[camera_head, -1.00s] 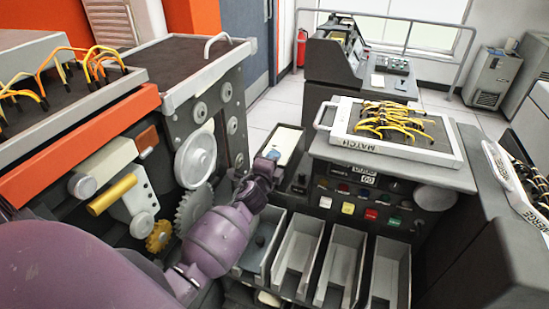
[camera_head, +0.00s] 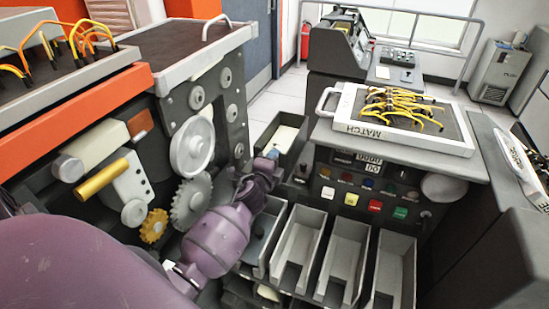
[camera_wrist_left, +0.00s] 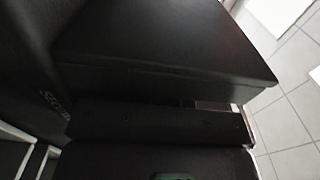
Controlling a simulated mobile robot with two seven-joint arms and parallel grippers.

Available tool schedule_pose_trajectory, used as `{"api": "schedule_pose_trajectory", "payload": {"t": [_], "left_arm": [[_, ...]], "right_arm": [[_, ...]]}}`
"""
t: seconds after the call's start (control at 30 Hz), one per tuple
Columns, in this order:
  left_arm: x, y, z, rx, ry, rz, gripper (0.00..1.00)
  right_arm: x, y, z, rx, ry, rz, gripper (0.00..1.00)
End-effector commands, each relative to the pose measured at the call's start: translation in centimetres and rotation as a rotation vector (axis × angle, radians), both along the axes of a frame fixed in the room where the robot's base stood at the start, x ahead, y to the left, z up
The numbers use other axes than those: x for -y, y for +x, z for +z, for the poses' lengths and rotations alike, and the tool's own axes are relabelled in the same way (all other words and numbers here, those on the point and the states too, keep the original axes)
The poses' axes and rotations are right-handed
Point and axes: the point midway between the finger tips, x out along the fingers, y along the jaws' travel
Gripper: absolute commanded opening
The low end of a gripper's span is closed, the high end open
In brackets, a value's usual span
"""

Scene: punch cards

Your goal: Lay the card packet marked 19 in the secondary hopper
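A pale cream, card-like slab (camera_head: 287,136) shows inside a dark-walled hopper (camera_head: 302,152) at the centre of the head view. I cannot read a number on it or tell whether it is a packet. My left gripper (camera_head: 272,155) is at the hopper's near left edge, with a small bluish tip beside the slab. Its fingers are too small and hidden to judge. In the left wrist view, a large dark box-like shape (camera_wrist_left: 160,45) fills the middle, and faint lettering shows on a dark wall (camera_wrist_left: 54,101). No held packet is clear there. My right gripper is not in view.
A grey machine with wheels and gears (camera_head: 192,147) stands close on the left. Several open grey bins (camera_head: 298,250) lie right of my arm, below a button panel (camera_head: 375,206). A MATCH plugboard (camera_head: 350,128) sits above. Pale tiled floor (camera_wrist_left: 285,90) is clear beyond.

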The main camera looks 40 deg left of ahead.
Motion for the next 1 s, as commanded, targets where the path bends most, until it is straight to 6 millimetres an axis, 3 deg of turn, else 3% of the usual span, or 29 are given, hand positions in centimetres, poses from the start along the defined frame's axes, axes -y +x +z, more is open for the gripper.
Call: {"api": "schedule_pose_trajectory", "payload": {"t": [0.03, 0.2, 0.57, 1.0], "left_arm": [[0.0, 0.0, 0.1, 0.001, 0.0, 0.0, 0.18], [0.0, 0.0, 0.0, 0.001, 0.0, 0.0, 0.4], [0.1, -0.5, -0.1, -0.001, 0.0, 0.0, 0.4], [1.7, -7.3, -0.1, -0.002, -0.001, 0.001, 0.4]], "right_arm": [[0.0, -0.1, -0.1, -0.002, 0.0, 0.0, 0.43], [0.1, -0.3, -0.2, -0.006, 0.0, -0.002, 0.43], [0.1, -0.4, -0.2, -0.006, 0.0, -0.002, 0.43], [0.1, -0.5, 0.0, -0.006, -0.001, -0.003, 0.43]]}}
